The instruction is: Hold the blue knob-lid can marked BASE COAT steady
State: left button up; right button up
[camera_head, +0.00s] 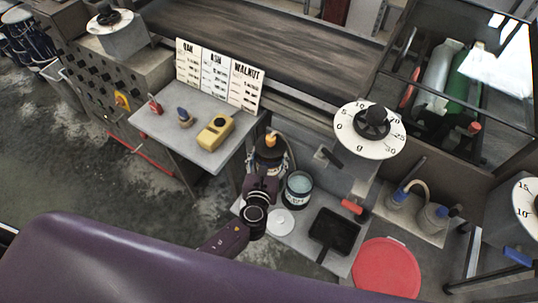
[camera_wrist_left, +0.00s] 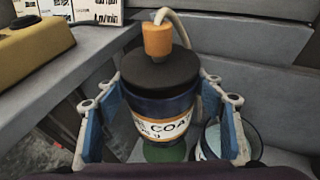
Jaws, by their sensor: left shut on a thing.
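The BASE COAT can (camera_wrist_left: 160,125) stands upright in the left wrist view. It has a dark blue body, a white label with an orange edge, a black lid and an orange knob (camera_wrist_left: 158,42) with a pale hose at it. In the head view the can (camera_head: 268,161) is partly hidden by my left arm. My left gripper (camera_wrist_left: 162,100) is shut on the can, with one blue-padded finger on each side of its body. The gripper also shows in the head view (camera_head: 268,176). A green patch shows just below the can. My right gripper is not in view.
An open can of teal liquid (camera_head: 299,185) stands close right of the held can. A white disc (camera_head: 281,223), black tray (camera_head: 332,230) and red-handled tool (camera_head: 352,206) lie nearby. A grey side table (camera_head: 180,135) is at left, a dial (camera_head: 347,145) at right.

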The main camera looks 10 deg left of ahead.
aim_at(269, 173)
pick_arm(q)
jog(key=shift+f+b, duration=4.65)
jog(key=shift+f, duration=0.45)
jog(key=shift+f, duration=0.15)
jog(key=shift+f, duration=0.15)
jog(key=o, duration=2.2)
jog(key=shift+s, duration=0.1)
